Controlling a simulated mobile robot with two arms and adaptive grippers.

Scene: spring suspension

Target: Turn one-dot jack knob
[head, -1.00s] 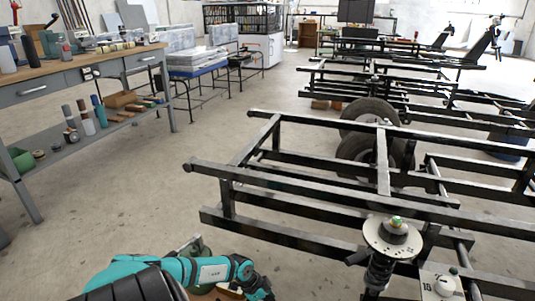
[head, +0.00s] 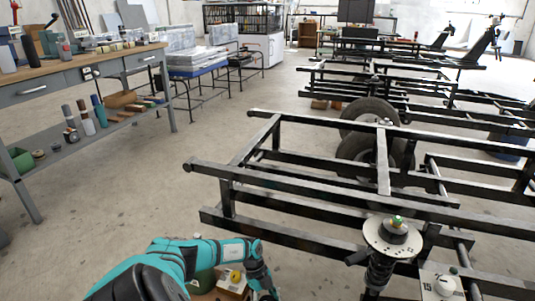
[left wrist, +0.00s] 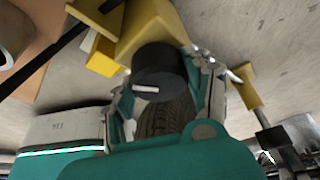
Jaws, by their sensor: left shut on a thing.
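In the left wrist view, a round black knob (left wrist: 160,68) with a short white mark sits against a yellow body (left wrist: 150,25). My left gripper (left wrist: 167,80) has its fingers on both sides of this knob and is shut on it. In the head view, my left arm comes in at the bottom, and its gripper (head: 266,294) is partly cut off by the bottom edge. A small box with a yellow knob (head: 235,276) shows beside that arm. I cannot make out any dot on the gripped knob. My right gripper is not in view.
A black metal frame (head: 300,225) fills the middle and right, with a spring strut under a round plate (head: 392,238). A white box with a knob (head: 443,284) stands at the lower right. A workbench (head: 95,68) stands at the left; open floor lies between.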

